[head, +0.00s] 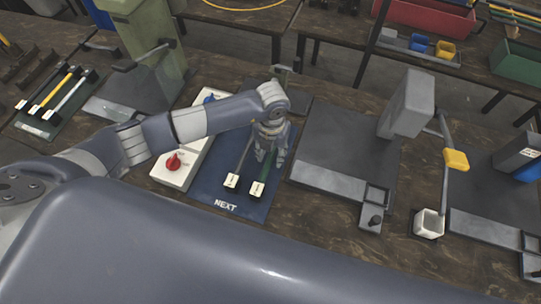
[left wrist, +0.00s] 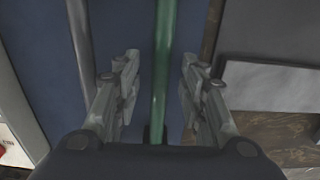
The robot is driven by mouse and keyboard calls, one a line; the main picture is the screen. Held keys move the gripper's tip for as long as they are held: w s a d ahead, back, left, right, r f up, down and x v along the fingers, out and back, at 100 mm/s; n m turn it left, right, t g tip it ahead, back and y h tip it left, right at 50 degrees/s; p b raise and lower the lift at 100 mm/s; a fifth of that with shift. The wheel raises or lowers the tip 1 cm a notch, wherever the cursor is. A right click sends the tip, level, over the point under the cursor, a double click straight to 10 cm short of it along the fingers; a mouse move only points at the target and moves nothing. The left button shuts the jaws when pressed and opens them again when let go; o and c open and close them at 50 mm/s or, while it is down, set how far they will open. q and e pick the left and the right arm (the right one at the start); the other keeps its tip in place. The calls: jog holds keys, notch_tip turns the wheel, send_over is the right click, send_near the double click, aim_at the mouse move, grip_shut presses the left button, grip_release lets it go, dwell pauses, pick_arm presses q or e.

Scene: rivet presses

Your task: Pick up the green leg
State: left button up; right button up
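The green leg (head: 265,174) lies on the blue mat (head: 232,194) marked NEXT, its white end block toward me. A grey leg (head: 240,165) lies to its left. My left gripper (head: 270,158) points down over the green leg and hides part of it. In the left wrist view, the green leg (left wrist: 164,60) runs between the two spread fingers of my left gripper (left wrist: 160,75), with a gap on each side. The grey leg (left wrist: 82,40) is outside the left finger. My right gripper is not in view.
A white box with a red knob (head: 173,161) stands left of the mat. A grey press (head: 407,105) on its plate stands to the right, with a white cup (head: 429,223) beside it. Black, yellow and white legs (head: 55,92) lie on a green mat at the far left.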

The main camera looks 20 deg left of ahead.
pick_arm(q)
grip_shut()
dwell(0.3)
